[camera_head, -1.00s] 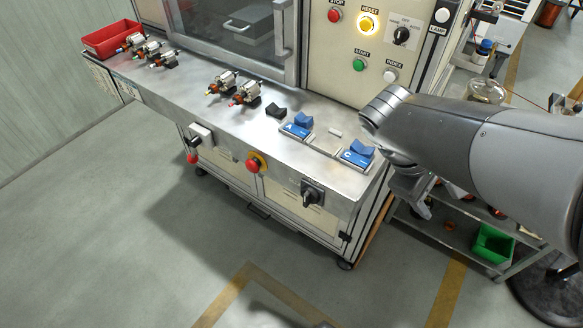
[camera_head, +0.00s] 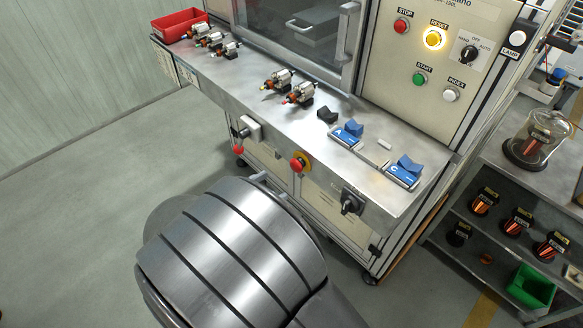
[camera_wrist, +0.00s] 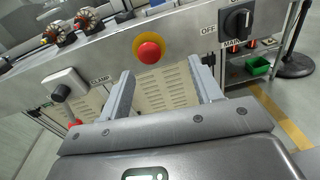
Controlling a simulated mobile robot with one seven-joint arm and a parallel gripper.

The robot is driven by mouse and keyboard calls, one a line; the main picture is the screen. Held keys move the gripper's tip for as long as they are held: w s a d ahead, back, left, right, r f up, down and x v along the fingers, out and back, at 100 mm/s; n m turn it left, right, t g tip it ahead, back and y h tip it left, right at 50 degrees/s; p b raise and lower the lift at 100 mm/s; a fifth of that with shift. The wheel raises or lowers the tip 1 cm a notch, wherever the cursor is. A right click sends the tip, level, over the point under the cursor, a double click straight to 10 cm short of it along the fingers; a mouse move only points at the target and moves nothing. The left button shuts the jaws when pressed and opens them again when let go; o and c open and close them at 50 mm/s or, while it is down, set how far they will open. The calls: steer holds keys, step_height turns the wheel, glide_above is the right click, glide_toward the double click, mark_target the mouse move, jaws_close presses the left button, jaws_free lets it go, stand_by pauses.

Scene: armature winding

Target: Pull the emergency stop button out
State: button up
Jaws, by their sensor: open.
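The emergency stop button (camera_head: 300,162) is a red mushroom head on a yellow round plate, set in the front face of the steel bench. In the wrist view the emergency stop button (camera_wrist: 149,52) is ahead of my gripper, just above the gap between the fingertips. My gripper (camera_wrist: 166,80) is open and empty, its two grey fingers spread wide, with visible space around the button. In the head view my arm fills the lower middle and hides most of the gripper. From these views I cannot tell whether the button is pressed in.
On the same front face are a clamp lever (camera_wrist: 63,88) with a red knob to the left and a black rotary switch (camera_wrist: 238,19) to the right. Small motor armatures (camera_head: 297,93) and blue blocks (camera_head: 402,170) stand on the bench. A shelf (camera_head: 470,200) stands right.

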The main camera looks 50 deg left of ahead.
mark_target(293, 168)
steer(key=shift+n+y, duration=0.6)
steer(key=w, duration=0.2)
steer(key=w+a+f, duration=0.1)
steer(key=w, duration=0.5)
steer(key=shift+w+a+f, duration=0.1)
steer(key=shift+a+f, duration=0.15)
